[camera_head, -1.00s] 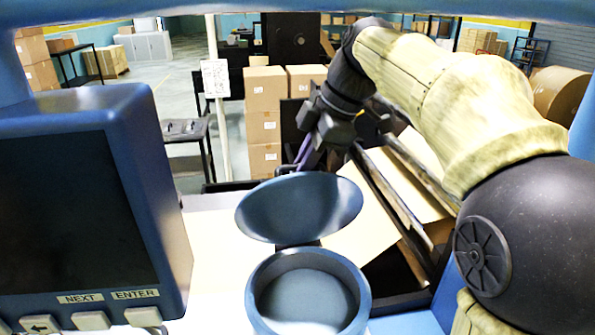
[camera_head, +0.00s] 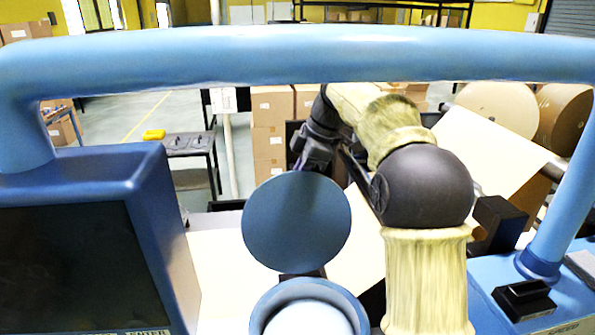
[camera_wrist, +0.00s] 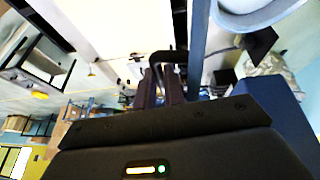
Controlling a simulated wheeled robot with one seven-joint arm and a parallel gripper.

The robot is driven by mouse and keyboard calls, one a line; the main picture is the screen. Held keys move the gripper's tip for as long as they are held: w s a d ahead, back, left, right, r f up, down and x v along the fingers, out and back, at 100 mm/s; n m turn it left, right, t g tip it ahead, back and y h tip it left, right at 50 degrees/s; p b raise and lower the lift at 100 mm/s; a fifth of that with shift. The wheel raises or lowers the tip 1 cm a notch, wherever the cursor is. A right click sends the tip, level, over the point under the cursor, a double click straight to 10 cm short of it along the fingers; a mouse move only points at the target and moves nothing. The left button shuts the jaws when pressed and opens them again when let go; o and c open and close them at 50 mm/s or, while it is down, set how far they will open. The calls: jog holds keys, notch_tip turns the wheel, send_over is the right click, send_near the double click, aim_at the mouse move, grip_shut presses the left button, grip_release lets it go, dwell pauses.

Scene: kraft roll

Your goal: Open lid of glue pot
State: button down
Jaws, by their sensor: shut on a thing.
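The glue pot (camera_head: 265,306) is a round blue pot with a pale inside at the bottom middle of the head view. Its round blue lid (camera_head: 297,222) stands up steeply behind the opening, on a dark hinge (camera_head: 303,273). My gripper reaches to the lid's far side, where its fingertips are hidden in the head view. In the wrist view my gripper (camera_wrist: 162,84) is shut on a dark bar-like handle (camera_wrist: 168,57) beside the lid, seen nearly edge-on (camera_wrist: 198,45). The pot's rim (camera_wrist: 258,18) shows at the upper right there.
A blue-cased screen (camera_head: 80,245) stands close at the left. A blue rail (camera_head: 300,55) crosses the top of the head view. Pale paper (camera_head: 485,150) slopes at the right behind my arm. Cardboard boxes (camera_head: 270,140) and a dark table (camera_head: 190,150) stand farther back.

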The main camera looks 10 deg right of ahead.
jog(key=shift+w+d+f, duration=0.2)
jog(key=shift+w+f, duration=0.05)
jog(key=shift+f, duration=0.15)
jog(key=c, duration=1.6)
grip_release()
jog(key=shift+w, duration=0.25)
jog(key=shift+o, duration=0.5)
jog(key=shift+w+f, duration=0.2)
jog(key=shift+w, duration=0.35)
jog(key=shift+s+a+r, duration=0.15)
jog(key=shift+s+r, duration=0.05)
jog(key=shift+s, duration=0.1)
jog(key=shift+w, duration=0.1)
jog(key=shift+r, duration=0.15)
